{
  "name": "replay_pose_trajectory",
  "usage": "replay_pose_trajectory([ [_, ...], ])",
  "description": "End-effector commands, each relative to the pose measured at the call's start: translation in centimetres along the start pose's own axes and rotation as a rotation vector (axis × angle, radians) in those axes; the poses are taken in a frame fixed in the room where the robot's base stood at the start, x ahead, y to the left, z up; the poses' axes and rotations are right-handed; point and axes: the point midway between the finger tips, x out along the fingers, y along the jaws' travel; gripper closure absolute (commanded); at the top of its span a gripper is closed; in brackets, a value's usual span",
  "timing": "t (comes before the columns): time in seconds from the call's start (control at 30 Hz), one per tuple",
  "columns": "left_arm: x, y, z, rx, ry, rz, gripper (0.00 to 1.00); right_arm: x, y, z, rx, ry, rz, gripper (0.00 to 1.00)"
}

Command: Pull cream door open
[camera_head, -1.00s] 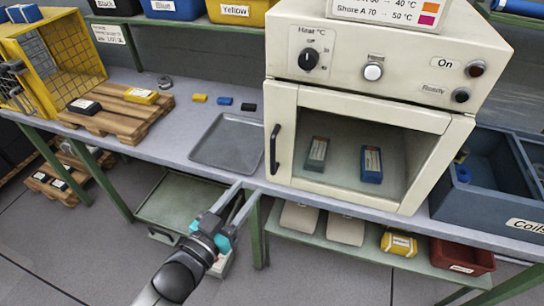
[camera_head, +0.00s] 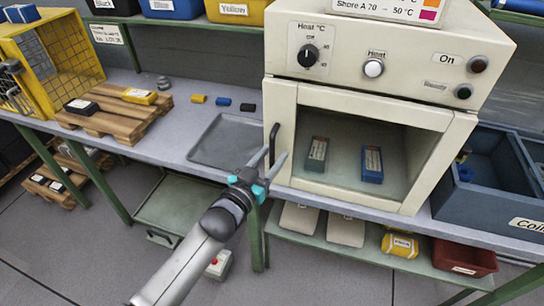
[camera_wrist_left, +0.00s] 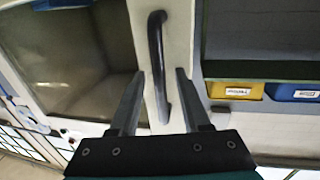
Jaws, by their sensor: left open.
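The cream door (camera_head: 283,112) is the glazed front of the cream oven (camera_head: 400,40) and looks shut in the head view. Its dark upright handle (camera_head: 274,147) is on the door's left side. My left gripper (camera_head: 271,160) is open at the handle's lower part. In the left wrist view the handle (camera_wrist_left: 155,45) runs between the two spread fingers (camera_wrist_left: 158,85), with a gap on each side. Through the glass a grey-green block (camera_head: 317,154) and a blue block (camera_head: 372,164) stand inside. My right gripper is not in view.
A grey tray (camera_head: 226,143) lies on the bench left of the door. A wooden pallet (camera_head: 115,120) with boxes is farther left. A blue-grey bin (camera_head: 480,200) stands right of the oven. The floor (camera_head: 330,275) in front is clear.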

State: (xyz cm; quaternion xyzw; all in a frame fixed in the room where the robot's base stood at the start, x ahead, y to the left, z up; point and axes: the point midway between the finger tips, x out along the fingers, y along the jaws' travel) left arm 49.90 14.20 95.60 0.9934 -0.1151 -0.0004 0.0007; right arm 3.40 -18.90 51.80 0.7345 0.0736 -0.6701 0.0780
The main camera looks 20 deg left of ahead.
Motion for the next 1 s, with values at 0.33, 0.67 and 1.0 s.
replay_pose_trajectory([
  [0.33, 0.17, 0.01, -0.02, -0.001, 0.0, 0.0, 0.57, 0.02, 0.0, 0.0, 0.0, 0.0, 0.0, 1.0],
  [0.67, 0.14, 0.0, -0.02, -0.001, 0.0, 0.0, 0.94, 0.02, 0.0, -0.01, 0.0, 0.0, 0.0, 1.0],
  [1.0, 0.14, 0.01, -0.01, -0.001, 0.0, 0.0, 1.0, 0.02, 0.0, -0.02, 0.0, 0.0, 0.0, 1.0],
])
